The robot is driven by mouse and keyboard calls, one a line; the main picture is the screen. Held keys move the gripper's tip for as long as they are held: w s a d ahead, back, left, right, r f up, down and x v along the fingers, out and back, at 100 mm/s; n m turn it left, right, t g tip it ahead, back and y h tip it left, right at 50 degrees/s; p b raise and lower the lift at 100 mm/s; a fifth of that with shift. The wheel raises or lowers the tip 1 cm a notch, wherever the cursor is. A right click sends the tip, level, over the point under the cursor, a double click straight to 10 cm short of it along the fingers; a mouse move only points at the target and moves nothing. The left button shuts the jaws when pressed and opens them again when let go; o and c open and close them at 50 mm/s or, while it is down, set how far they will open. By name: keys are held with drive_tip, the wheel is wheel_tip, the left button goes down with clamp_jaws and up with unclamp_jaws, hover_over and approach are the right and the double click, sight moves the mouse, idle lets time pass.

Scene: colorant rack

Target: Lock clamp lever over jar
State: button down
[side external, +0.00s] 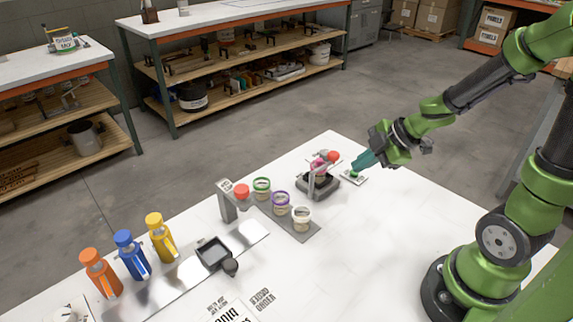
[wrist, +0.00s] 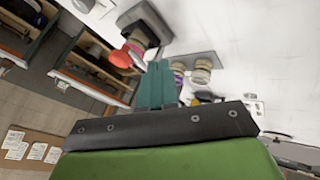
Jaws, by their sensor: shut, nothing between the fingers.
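The clamp station (side external: 318,187) has a dark base and stands near the far edge of the white table. A jar (side external: 318,166) with pink on its top sits in it. The clamp lever ends in a red knob (side external: 333,156), raised beside the jar; its exact angle is hard to tell. In the wrist view the red knob (wrist: 120,59) is just left of the teal fingers, with the dark base (wrist: 152,22) beyond. My gripper (side external: 358,163) is shut and empty, to the right of the knob and apart from it. Its fingers also show in the wrist view (wrist: 157,72).
A small plate with a green button (side external: 354,174) lies below my fingertips. A grey rack (side external: 310,236) holds several ringed jars left of the clamp. Orange (side external: 100,272), blue (side external: 131,255) and yellow (side external: 161,238) bottles stand farther left. The table's right front is clear.

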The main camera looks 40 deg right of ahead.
sight(339, 155)
drive_tip(key=shift+w+d+f, duration=0.15)
drive_tip(key=shift+w+f, duration=0.05)
drive_tip(key=shift+w, duration=0.6)
drive_tip(key=shift+w+d+f, duration=0.1)
drive_tip(key=shift+w+f, duration=0.15)
drive_tip(key=shift+w, duration=0.6)
drive_tip(key=shift+w+d+f, duration=0.15)
drive_tip(key=shift+w+f, duration=0.05)
drive_tip(key=shift+w, duration=0.6)
drive_tip(key=shift+w+d, duration=0.2)
drive_tip(key=shift+w, duration=0.3)
drive_tip(key=shift+w+d, duration=0.2)
drive_tip(key=shift+w, duration=0.25)
drive_tip(key=shift+s+a, duration=0.1)
